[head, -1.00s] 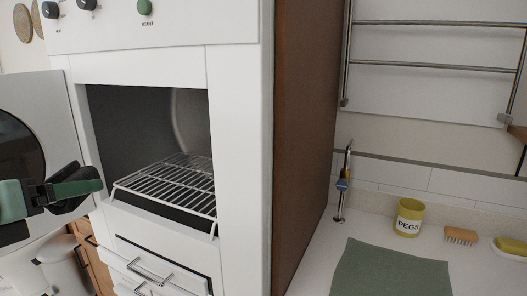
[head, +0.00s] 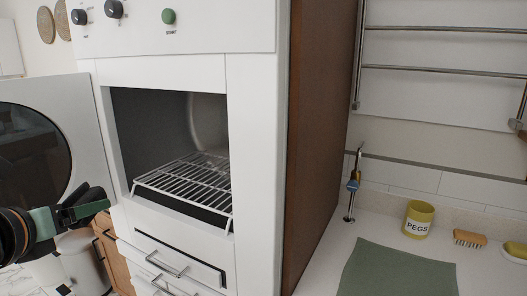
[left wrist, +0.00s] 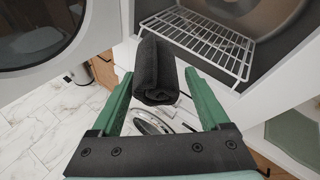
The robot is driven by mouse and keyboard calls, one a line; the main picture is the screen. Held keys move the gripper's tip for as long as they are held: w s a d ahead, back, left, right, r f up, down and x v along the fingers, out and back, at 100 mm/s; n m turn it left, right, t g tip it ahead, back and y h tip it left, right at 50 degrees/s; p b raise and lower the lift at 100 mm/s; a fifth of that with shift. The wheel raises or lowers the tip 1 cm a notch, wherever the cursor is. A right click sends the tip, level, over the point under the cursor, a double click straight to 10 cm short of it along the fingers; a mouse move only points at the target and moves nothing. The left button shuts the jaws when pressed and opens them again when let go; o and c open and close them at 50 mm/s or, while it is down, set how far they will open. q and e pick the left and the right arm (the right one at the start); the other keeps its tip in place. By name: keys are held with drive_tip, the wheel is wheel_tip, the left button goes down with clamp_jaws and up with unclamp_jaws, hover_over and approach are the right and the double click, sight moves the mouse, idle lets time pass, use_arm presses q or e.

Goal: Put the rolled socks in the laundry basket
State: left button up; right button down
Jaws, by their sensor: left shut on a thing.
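The rolled socks, a dark grey roll (left wrist: 157,75), sit between the green fingers of my left gripper (left wrist: 159,88) in the left wrist view. The gripper is shut on them. In the head view my left gripper (head: 92,208) is at the lower left, in front of the open round-windowed door and left of the open machine; the dark roll is hard to tell from the dark fingertips there. I cannot make out a laundry basket for certain. My right gripper is not in view.
The open door (head: 88,110) stands left of the white machine, whose cavity holds a wire rack (head: 185,182). A white bin (head: 80,262) stands below the gripper. The counter at right holds a green cloth (head: 400,272), a pegs pot (head: 418,222) and a brush (head: 469,238).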

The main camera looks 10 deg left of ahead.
use_arm(q)
drive_tip(key=shift+w+d+f, duration=0.2)
drive_tip(key=shift+d+f, duration=0.1)
drive_tip(key=shift+f, duration=0.05)
drive_tip(key=w+d+f+p, duration=0.1)
drive_tip(key=d+f, duration=0.2)
drive_tip(key=d, duration=0.4)
drive_tip(key=w+d+f+m+h, duration=0.1)
drive_tip(key=d+f, duration=0.2)
drive_tip(key=d, duration=0.4)
drive_tip(key=shift+w+d+f+h+p, duration=0.2)
drive_tip(key=shift+w+d+h+p, duration=0.1)
drive_tip(key=shift+p, duration=0.1)
